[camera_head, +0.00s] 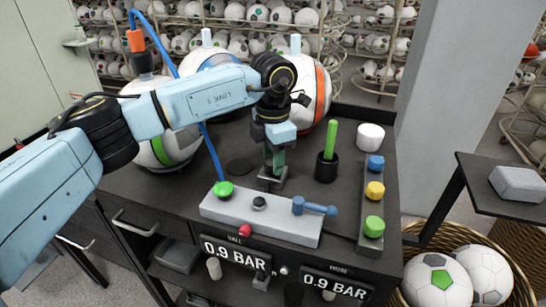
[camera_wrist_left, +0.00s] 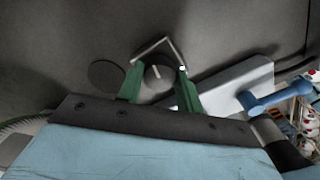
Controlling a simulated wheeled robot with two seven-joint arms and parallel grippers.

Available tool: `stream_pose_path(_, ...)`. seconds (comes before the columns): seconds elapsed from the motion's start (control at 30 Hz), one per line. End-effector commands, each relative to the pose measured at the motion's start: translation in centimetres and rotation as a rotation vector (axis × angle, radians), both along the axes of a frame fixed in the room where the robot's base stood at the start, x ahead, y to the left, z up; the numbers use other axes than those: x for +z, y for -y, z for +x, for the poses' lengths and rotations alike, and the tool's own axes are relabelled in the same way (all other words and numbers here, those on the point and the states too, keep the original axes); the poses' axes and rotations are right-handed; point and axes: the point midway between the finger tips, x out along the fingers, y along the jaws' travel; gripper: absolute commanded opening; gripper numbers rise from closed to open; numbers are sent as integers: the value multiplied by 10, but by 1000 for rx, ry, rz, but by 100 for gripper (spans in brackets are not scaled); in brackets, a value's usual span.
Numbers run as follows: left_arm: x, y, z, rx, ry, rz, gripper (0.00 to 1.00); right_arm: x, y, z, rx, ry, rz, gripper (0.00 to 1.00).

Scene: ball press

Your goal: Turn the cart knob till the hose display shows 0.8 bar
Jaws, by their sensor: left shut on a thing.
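My left gripper (camera_head: 275,165) reaches down to the cart top (camera_head: 325,205) from the left. Its green fingers are shut on the cart knob (camera_wrist_left: 158,74), one finger on each side in the left wrist view. The knob is a dark round piece with a pale pointer line. In the head view the gripper mostly hides it. Two white readouts are on the cart front. The left display (camera_head: 234,252), labelled BALL, reads 0.9 BAR. The right display (camera_head: 336,286) also reads 0.9 BAR; its small label is hard to read. My right gripper is not in view.
A grey block (camera_head: 262,219) with a green button, red button and blue lever (camera_head: 314,207) stands in front of the knob. A black cup with a green stick (camera_head: 327,168) and coloured buttons (camera_head: 374,190) are on the right. Balls and a blue hose (camera_head: 211,150) are behind.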

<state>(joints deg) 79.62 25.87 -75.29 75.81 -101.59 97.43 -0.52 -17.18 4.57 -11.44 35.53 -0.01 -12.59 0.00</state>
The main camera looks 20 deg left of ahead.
Motion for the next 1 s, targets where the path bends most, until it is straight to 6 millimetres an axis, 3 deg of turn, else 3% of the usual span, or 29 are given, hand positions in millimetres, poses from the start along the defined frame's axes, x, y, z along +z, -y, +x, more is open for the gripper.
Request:
stream_pose_path(0.1,2,0,1,0,3,-2,13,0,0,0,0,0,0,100)
stream_pose_path(0.13,2,0,1,0,3,-2,40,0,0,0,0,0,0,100)
stream_pose_path(0.27,1,0,0,-1,2,-1,57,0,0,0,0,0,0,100)
stream_pose_path(0.67,8,0,1,-1,3,0,57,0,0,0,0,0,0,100)
stream_pose_path(1.0,78,0,1,-1,6,-1,57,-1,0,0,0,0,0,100)
